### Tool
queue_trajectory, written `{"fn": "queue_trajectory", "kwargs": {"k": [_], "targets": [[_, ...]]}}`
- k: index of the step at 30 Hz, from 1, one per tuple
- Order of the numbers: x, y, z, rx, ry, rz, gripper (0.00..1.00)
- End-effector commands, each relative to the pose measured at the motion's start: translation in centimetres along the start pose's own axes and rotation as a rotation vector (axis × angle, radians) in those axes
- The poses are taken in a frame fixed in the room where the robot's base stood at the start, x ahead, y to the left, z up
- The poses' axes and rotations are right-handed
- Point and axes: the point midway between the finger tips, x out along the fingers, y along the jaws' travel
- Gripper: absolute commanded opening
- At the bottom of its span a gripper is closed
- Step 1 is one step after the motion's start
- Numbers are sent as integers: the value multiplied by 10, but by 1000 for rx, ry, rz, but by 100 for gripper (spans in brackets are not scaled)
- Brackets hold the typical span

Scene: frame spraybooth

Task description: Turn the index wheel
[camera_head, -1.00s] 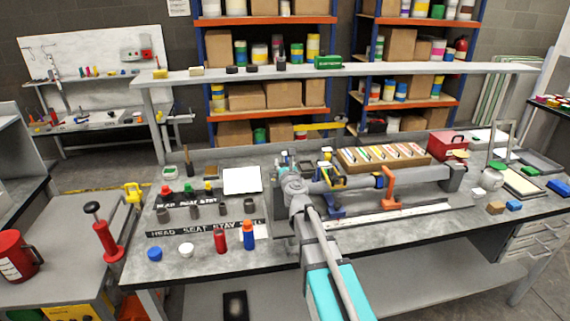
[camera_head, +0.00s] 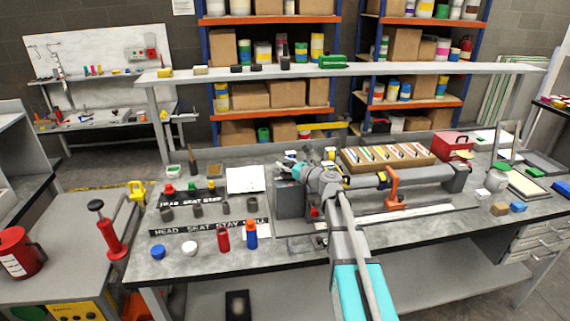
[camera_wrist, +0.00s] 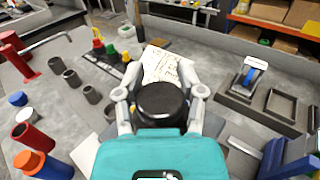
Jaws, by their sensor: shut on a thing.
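My gripper (camera_head: 285,170) is at the top of a grey block (camera_head: 290,200) on the bench, just right of the white sheet. In the wrist view its two grey fingers (camera_wrist: 160,98) are shut on either side of a dark round thing (camera_wrist: 160,104), which appears to be the index wheel. Its underside and mounting are hidden by my teal gripper body, so its turn angle cannot be read. In the head view the wheel cannot be made out.
The white sheet (camera_head: 245,180) lies left of the block. Several dark cups, a red bottle (camera_head: 223,238) and a blue bottle (camera_head: 251,234) stand on the left. An orange clamp (camera_head: 392,189) and a tray of coloured strips (camera_head: 388,158) are to the right.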

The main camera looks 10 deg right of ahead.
Motion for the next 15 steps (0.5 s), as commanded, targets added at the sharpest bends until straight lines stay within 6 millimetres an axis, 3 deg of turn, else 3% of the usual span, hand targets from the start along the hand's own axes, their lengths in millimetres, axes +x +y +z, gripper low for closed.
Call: {"fn": "queue_trajectory", "kwargs": {"k": [15], "targets": [[-1, 4, -1, -1, 2, 71, 1]]}}
